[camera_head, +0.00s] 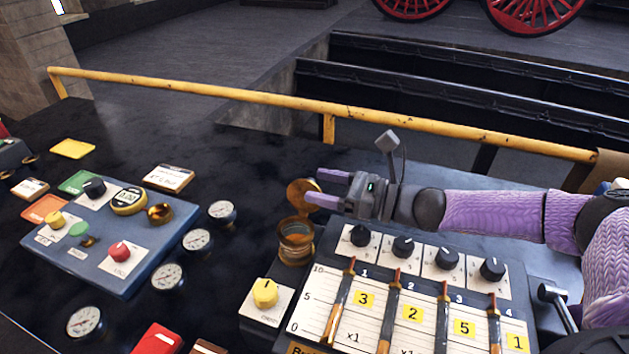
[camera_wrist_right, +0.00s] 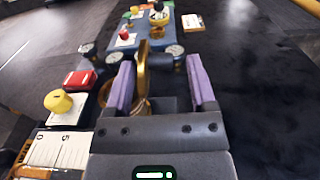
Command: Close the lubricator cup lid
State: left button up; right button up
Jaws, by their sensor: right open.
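The lubricator cup (camera_head: 296,246) is a brass and amber glass cup standing on the dark bench, just left of the slider panel. Its round brass lid (camera_head: 302,190) stands raised, open above the cup's far side. My right gripper (camera_head: 318,187) is open, coming in from the right at the lid, with purple fingers. In the right wrist view the lid (camera_wrist_right: 143,66) shows nearly edge-on between the spread fingers of the gripper (camera_wrist_right: 162,75), closer to the left finger. I cannot tell whether that finger touches it. The cup is partly hidden there. My left gripper is out of view.
A slider panel (camera_head: 400,310) with black knobs lies under my right forearm. A yellow knob (camera_head: 265,292) stands before the cup. Several gauges and a blue control box (camera_head: 115,262) are to the left. A yellow rail (camera_head: 250,97) runs along the far edge.

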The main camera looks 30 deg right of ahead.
jog(key=shift+x, duration=1)
grip_shut()
